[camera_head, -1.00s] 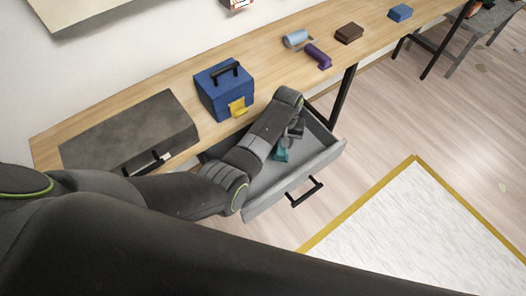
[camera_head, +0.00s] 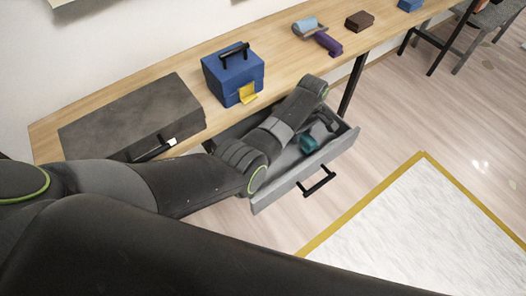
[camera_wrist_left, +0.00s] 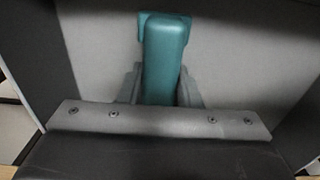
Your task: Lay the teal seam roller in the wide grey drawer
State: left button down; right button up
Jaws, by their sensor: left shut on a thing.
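The wide grey drawer (camera_head: 277,192) stands open under the wooden table, with a black handle on its front. My left arm reaches over it from the left. My left gripper (camera_head: 321,128) points down into the drawer space and is shut on the teal seam roller (camera_head: 309,143). In the left wrist view the roller (camera_wrist_left: 164,58) stands out between the fingers (camera_wrist_left: 160,88), with the drawer's light grey floor behind it. I cannot tell whether the roller touches that floor. My arm hides part of the drawer's inside. My right gripper is not in view.
On the wooden table (camera_head: 285,68) are a dark grey case (camera_head: 130,115), a blue toolbox (camera_head: 232,77) with a yellow latch, a light blue roll (camera_head: 306,27), a purple tool (camera_head: 328,43) and a brown block (camera_head: 359,20). A yellow-edged white mat (camera_head: 430,225) lies on the floor.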

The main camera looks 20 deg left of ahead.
pick_arm(q)
jog(key=s+a+p, duration=0.2)
jog(key=s+p, duration=0.1)
jog(key=s+a+p, duration=0.5)
jog(key=s+p, duration=0.1)
jog(key=shift+s+a+r, duration=0.2)
jog(key=shift+s+a, duration=0.05)
jog(key=shift+s, duration=0.1)
jog(key=shift+s+a+p, duration=0.45)
jog(key=shift+s, duration=0.1)
jog(key=shift+s+a+p, duration=0.75)
jog(key=shift+s+a, duration=0.1)
jog(key=shift+s, duration=0.25)
jog(key=shift+f+b, duration=0.8)
jog(key=shift+b, duration=0.3)
jog(key=shift+f, duration=0.15)
jog(key=shift+w+d, duration=0.1)
jog(key=shift+w, duration=0.05)
